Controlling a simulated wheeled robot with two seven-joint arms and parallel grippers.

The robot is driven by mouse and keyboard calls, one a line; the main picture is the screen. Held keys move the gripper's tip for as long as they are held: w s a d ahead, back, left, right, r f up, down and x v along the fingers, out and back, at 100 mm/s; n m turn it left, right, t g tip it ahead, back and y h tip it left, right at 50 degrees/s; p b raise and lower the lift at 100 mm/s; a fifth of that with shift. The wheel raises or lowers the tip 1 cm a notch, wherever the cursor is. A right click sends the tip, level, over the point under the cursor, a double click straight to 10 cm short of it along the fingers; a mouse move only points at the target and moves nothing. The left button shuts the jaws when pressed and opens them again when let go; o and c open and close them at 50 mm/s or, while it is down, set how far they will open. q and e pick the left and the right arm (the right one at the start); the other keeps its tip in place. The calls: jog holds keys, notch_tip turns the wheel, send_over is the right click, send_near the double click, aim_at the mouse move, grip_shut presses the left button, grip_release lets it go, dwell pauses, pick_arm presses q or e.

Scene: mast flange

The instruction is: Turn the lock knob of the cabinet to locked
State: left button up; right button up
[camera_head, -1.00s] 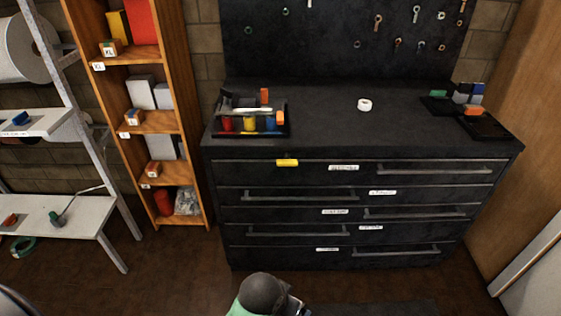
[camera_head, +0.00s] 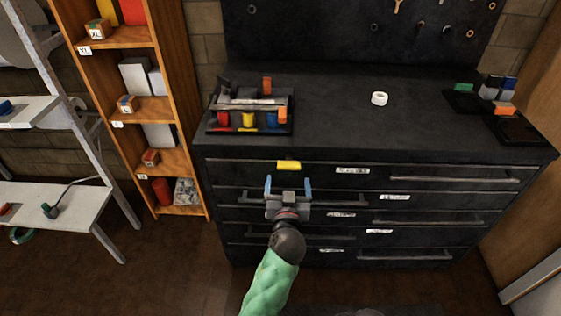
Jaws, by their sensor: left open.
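The black cabinet (camera_head: 308,177) stands ahead, a drawer unit with long bar handles and white labels. A small yellow bar-shaped piece (camera_head: 288,165), apparently the lock knob, lies horizontally on the front of the top drawer, left of centre. My left gripper (camera_head: 288,183) is open and empty, its two blue fingers pointing up toward the cabinet. In the picture it is just below the yellow piece, with a finger to each side. I cannot tell how far in front of the cabinet it is. My right gripper is not in view.
On the cabinet top are a tool tray (camera_head: 223,128) with coloured items, a white tape roll (camera_head: 379,98) and dark trays (camera_head: 520,131) at the right. A wooden shelf (camera_head: 185,100) and a ladder-like rack (camera_head: 60,90) stand left. The cabinet top's middle is mostly clear.

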aim_at(289, 168)
pick_arm(q)
jog(key=shift+n, duration=0.3)
jog(key=w+p, duration=0.2)
jog(key=w, duration=0.4)
jog(key=shift+w+d+r, duration=0.1)
jog(key=shift+w+r, duration=0.05)
jog(key=shift+w, duration=0.65)
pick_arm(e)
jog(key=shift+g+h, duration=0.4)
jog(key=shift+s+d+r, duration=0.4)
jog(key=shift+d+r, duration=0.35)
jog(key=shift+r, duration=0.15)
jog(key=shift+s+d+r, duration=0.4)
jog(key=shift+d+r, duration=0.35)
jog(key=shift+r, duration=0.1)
pick_arm(q)
jog(key=c, duration=1)
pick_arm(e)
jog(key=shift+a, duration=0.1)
